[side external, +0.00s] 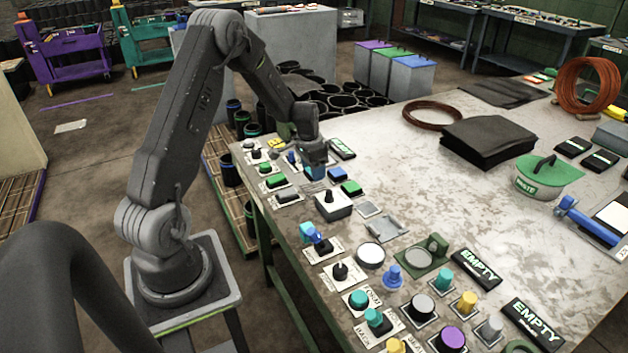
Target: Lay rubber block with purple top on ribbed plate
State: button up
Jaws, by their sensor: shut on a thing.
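My gripper (314,168) is low over the far left part of the work table, among small coloured blocks. It is shut on a small block, mostly hidden by the fingers; a bit of blue shows at the fingers, and I cannot tell whether its top is purple. A round piece with a purple top (452,337) stands at the near edge of the table, well away from my gripper. A flat grey plate (386,228) lies right of the white block with a black knob; I cannot make out ribs on it.
Green and blue buttons (351,187) sit close around my gripper. Several knobs crowd the near edge. A dark stack (487,142) and a green lidded pot (540,177) stand right. The table middle is fairly clear.

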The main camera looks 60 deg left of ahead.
aim_at(314, 188)
jog(key=shift+w+f, duration=0.1)
jog(key=shift+f, duration=1.95)
jog(key=shift+f, duration=0.2)
jog(key=o, duration=0.9)
jog(key=shift+r, duration=0.1)
